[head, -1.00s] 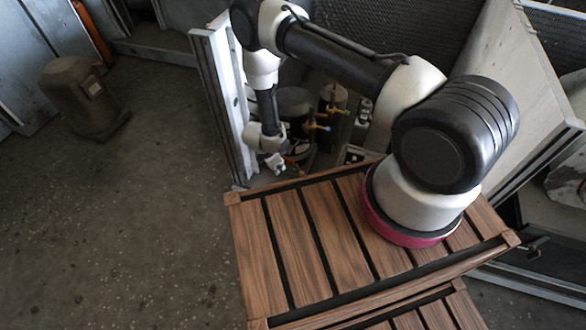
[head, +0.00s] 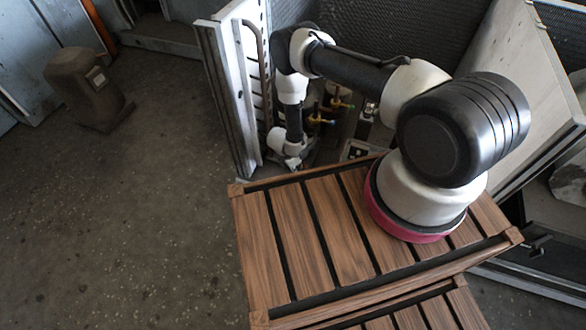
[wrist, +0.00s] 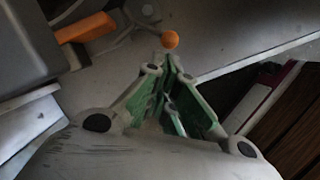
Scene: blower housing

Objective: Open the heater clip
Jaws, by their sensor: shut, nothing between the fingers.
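I cannot single out the heater clip with certainty. In the wrist view, an orange bar (wrist: 86,27) juts from a dark grey box at the upper left. A small orange ball (wrist: 170,40) sits just beyond my fingertips, with thin light metal parts (wrist: 143,11) behind it. My gripper (wrist: 171,66) has green-lined fingers that meet at the tips; it is shut and empty. The tips look close to the ball, but I cannot tell if they touch it. In the head view my gripper (head: 292,163) points down inside the housing, beside its left wall; the clip is hidden there.
A pale upright panel (head: 228,95) stands close left of my gripper. Yellow-handled valves (head: 320,121) are to its right. A slatted wooden platform (head: 300,235) is in front, and a slanted panel (head: 515,90) stands right. Open floor with a brown motor-like object (head: 85,88) is left.

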